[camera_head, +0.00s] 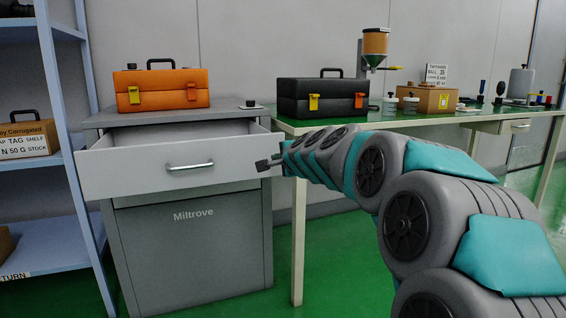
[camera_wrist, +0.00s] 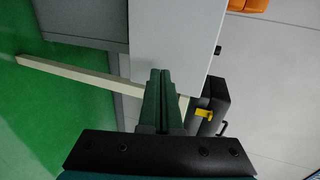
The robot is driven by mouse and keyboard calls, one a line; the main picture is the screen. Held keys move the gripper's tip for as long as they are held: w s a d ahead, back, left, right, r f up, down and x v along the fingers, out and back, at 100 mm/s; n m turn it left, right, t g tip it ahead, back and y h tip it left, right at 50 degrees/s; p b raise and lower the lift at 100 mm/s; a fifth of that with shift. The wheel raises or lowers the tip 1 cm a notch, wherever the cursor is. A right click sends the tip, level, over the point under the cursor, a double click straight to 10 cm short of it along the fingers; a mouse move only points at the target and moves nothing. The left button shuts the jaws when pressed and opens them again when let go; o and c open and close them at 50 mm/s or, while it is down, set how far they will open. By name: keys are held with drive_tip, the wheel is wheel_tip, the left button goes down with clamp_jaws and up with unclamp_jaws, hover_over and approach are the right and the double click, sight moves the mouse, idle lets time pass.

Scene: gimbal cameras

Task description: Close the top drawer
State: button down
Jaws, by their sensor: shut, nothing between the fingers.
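The top drawer (camera_head: 120,172) of the grey cabinet (camera_head: 194,244) is pulled out, its inside showing above the white front. Its silver bar handle (camera_head: 190,167) is at the middle of the front. My gripper (camera_head: 264,165) is shut and empty at the right end of the drawer front, right of the handle. In the wrist view my shut fingers (camera_wrist: 160,75) point at the pale drawer front (camera_wrist: 175,40), close to its edge. I cannot tell whether they touch it.
An orange toolbox (camera_head: 160,89) stands on the cabinet. A green-topped table (camera_head: 440,118) with a black toolbox (camera_head: 322,97) and several small items is to the right. A blue shelf (camera_head: 62,100) is close on the left.

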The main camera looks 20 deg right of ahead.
sight(269, 156)
drive_tip(key=w, duration=0.3)
drive_tip(key=shift+w, duration=0.1)
idle(0.4)
